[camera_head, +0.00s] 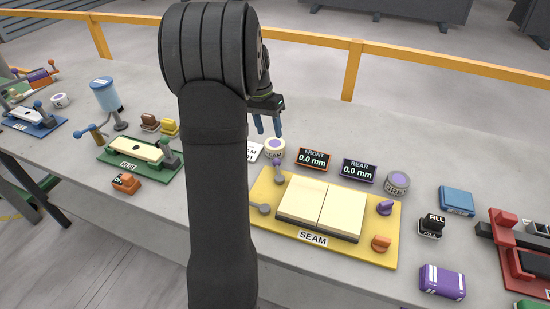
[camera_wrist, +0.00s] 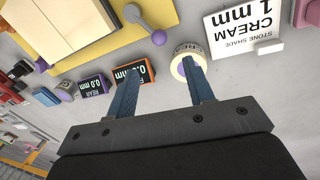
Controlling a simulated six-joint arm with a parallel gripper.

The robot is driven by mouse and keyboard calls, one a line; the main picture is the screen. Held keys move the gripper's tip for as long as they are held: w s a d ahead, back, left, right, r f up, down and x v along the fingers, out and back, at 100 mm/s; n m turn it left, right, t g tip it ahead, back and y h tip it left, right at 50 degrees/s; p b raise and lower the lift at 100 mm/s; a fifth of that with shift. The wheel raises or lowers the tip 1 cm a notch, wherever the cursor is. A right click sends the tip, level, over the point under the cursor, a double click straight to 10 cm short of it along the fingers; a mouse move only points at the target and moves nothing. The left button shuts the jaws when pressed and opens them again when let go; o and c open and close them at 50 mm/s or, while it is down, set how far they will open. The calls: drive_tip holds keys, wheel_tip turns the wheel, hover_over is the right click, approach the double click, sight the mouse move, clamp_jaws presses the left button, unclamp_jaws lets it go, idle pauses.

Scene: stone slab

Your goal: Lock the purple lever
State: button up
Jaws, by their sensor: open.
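The purple lever (camera_head: 279,174) stands at the far left corner of the yellow SEAM board (camera_head: 338,259), with a round grey base and a purple ball end. In the wrist view, its purple ball (camera_wrist: 158,38) sticks out past the edge of the yellow board (camera_wrist: 84,45), just beyond my fingertips and roughly between them in the picture. My gripper (camera_head: 267,126) is open and empty, with two blue fingers pointing down behind the board. The fingers also show in the wrist view (camera_wrist: 161,65). Two pale slabs (camera_head: 321,210) lie on the board.
A cream-labelled roll (camera_head: 274,149) stands close to the lever. FRONT (camera_head: 314,159) and REAR (camera_head: 357,170) displays stand behind the board. A second grey lever (camera_head: 264,208) is partly hidden by my arm. Purple (camera_head: 385,207) and orange (camera_head: 381,243) knobs sit at the board's right side.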

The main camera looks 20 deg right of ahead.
sight(278, 170)
drive_tip(key=f, duration=0.3)
drive_tip(key=s+d+f, duration=0.1)
drive_tip(key=f, duration=0.3)
drive_tip(key=s+f, duration=0.1)
drive_tip(key=f, duration=0.3)
drive_tip(key=shift+d+f, duration=0.2)
drive_tip(key=shift+f, duration=0.05)
drive_tip(key=shift+c, duration=0.5)
clamp_jaws()
